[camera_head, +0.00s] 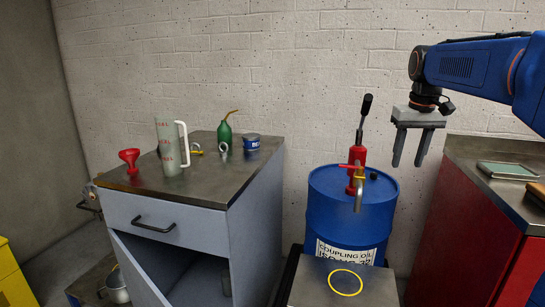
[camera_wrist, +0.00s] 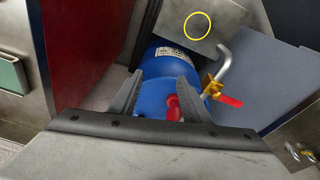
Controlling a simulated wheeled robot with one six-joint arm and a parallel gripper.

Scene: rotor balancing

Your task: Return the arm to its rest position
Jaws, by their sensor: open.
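My arm comes in from the upper right in the head view. My gripper (camera_head: 408,164) hangs from its end with two grey fingers pointing down, spread apart, and nothing between them. It is in the air to the right of the red hand pump and, in the picture, over the right edge of the blue drum (camera_head: 345,228). In the wrist view, my gripper (camera_wrist: 162,88) shows its fingers apart, with the blue drum (camera_wrist: 153,98) below and beyond them. The red pump (camera_head: 357,158) with its black lever and spout stands on the drum.
A grey cabinet (camera_head: 172,232) at left bears a measuring jug (camera_head: 168,147), red funnel (camera_head: 130,160), green oil can (camera_head: 225,133) and blue tin (camera_head: 251,142). A metal plate with a yellow ring (camera_head: 345,282) is before the drum. A red cabinet (camera_head: 462,235) stands right.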

